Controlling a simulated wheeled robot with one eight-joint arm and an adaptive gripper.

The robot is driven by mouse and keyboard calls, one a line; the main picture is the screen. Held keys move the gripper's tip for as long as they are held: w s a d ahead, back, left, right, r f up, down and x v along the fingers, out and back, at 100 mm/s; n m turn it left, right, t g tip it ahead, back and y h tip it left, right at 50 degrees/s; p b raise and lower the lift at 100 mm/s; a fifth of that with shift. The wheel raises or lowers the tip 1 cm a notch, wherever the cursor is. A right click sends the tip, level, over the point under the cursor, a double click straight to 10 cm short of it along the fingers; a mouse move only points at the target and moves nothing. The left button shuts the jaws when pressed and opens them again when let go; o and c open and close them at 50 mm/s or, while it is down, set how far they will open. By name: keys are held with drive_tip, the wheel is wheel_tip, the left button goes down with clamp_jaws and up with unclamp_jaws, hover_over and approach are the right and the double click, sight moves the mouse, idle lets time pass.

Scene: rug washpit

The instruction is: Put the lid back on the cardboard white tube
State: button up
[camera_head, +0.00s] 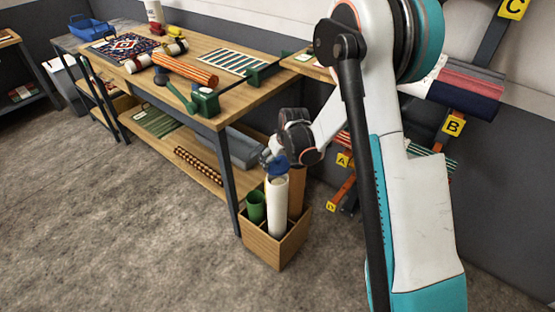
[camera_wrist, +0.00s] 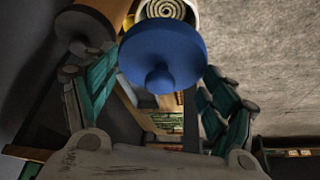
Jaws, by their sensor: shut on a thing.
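The white cardboard tube (camera_head: 277,205) stands upright in a wooden box, below my gripper. My gripper (camera_head: 272,158) is shut on the blue lid (camera_head: 279,167), which is close above the tube's top. In the wrist view the lid (camera_wrist: 165,45) is a round blue disc with a knob facing my gripper (camera_wrist: 155,95). Beyond it a pale round tube mouth (camera_wrist: 168,10) with a spiral roll inside shows partly, so the lid appears offset from it. Whether the lid touches the rim I cannot tell.
The wooden box (camera_head: 262,248) also holds a green tube (camera_head: 256,206) and a brown tube (camera_head: 297,190). The workbench (camera_head: 225,110) with rolled rugs stands close on the left. A rack of rugs (camera_head: 450,125) is at the right. The floor in front is clear.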

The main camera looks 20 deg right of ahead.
sight(278, 164)
drive_tip(key=shift+f+b, duration=0.95)
drive_tip(key=shift+f, duration=1.9)
drive_tip(key=shift+s, duration=0.1)
idle(0.3)
drive_tip(key=o, duration=0.9)
drive_tip(key=shift+o, duration=0.2)
drive_tip(key=shift+r+p, duration=2)
drive_tip(key=shift+r, duration=1.5)
drive_tip(key=shift+c, duration=0.2)
